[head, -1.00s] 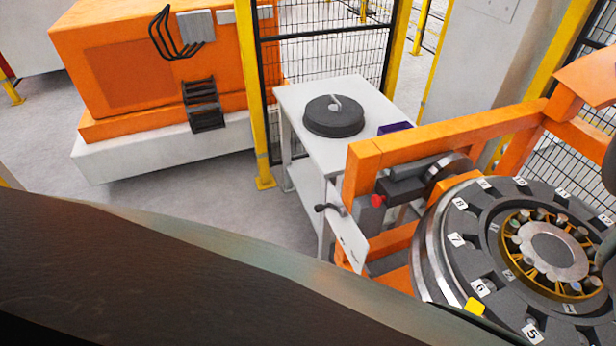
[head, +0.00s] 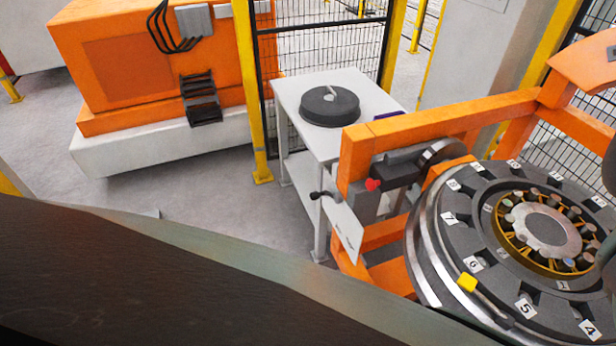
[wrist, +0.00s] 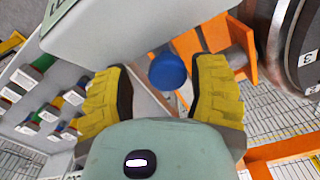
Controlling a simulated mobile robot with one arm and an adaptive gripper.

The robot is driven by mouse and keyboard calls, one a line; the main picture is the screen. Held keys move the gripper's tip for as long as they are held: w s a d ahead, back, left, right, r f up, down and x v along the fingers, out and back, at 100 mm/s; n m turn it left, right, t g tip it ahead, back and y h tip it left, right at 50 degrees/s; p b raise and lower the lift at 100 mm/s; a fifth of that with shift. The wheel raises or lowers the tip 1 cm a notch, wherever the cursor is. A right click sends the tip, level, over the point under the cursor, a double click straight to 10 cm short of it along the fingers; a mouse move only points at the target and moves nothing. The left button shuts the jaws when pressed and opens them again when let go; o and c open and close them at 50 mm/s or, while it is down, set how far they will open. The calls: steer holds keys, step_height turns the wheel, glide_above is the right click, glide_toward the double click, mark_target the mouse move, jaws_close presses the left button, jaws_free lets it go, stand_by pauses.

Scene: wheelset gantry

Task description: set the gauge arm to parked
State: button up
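No part is labelled as the gauge arm, and I cannot tell for sure which one it is. A black-knobbed lever (head: 318,195) sticks out beside a tilted white plate (head: 347,232) at the orange gantry's left post. A rod with a yellow tip (head: 467,282) lies by numbers 6 and 5 on the dark numbered wheel (head: 432,240). In the wrist view a round blue knob (wrist: 167,72) shows between the yellow fingers of my gripper (wrist: 162,85). The fingers are open, with gaps on both sides of the knob. My gripper is not seen in the head view.
The orange gantry frame (head: 440,112) has a dark unit with a red knob (head: 373,185). A white table (head: 285,95) with a dark disc (head: 330,106) stands behind. Floor is clear left of the table.

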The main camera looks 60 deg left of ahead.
steer(key=shift+o, duration=0.5)
steer(key=shift+a, duration=0.1)
steer(key=shift+r, duration=0.2)
step_height(320, 180, up, 12)
steer(key=shift+f, duration=0.15)
stand_by(0.4)
